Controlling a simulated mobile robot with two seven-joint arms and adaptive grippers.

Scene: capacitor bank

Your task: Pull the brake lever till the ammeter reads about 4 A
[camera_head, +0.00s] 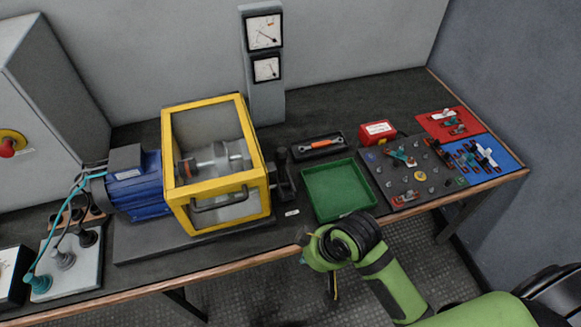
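Two dial meters, an upper one (264,32) and a lower one (267,69), sit on a grey post at the back of the bench. Their labels and readings are too small to read, so I cannot tell which is the ammeter. A black upright part (285,174), which looks like the brake lever, stands at the right side of the yellow-framed guard (219,165). My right arm comes in from the lower right, its green and black wrist near the bench's front edge, apart from the lever. The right gripper's fingers are not clearly visible. My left gripper is out of view.
A blue motor (137,184) adjoins the guard. A green tray (338,190) lies right of the lever, with a black tray holding an orange tool (320,143) behind it. A dark terminal board (413,172) and red and blue mats (486,157) fill the right end.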

